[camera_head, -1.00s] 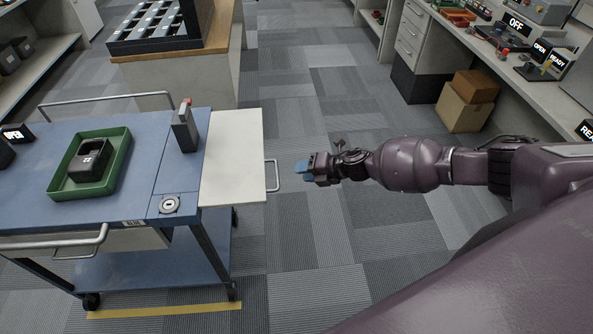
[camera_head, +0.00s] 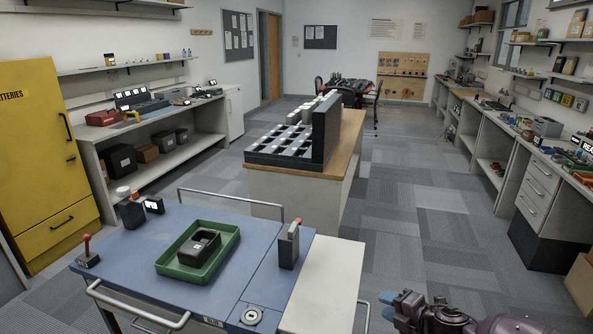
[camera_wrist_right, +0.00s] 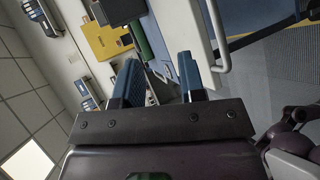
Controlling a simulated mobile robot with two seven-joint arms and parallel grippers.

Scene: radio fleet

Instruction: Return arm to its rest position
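My right arm (camera_head: 450,318) shows at the bottom right of the head view, its dark purple wrist pointing left. My right gripper (camera_head: 393,304) has blue fingertips and is beside the right side of the blue cart (camera_head: 130,262), apart from it in the picture. In the right wrist view the two blue fingers of the gripper (camera_wrist_right: 160,82) stand apart with nothing between them. The rest of the right arm is mostly out of frame. My left arm and gripper are not in view.
The cart carries a green tray (camera_head: 172,268) with a dark device (camera_head: 200,245) in it, and a grey handheld radio (camera_head: 289,245). Its pale side leaf (camera_head: 325,285) and side handle (camera_head: 364,318) are close to the gripper. Open carpet (camera_head: 420,220) lies beyond, before the right benches.

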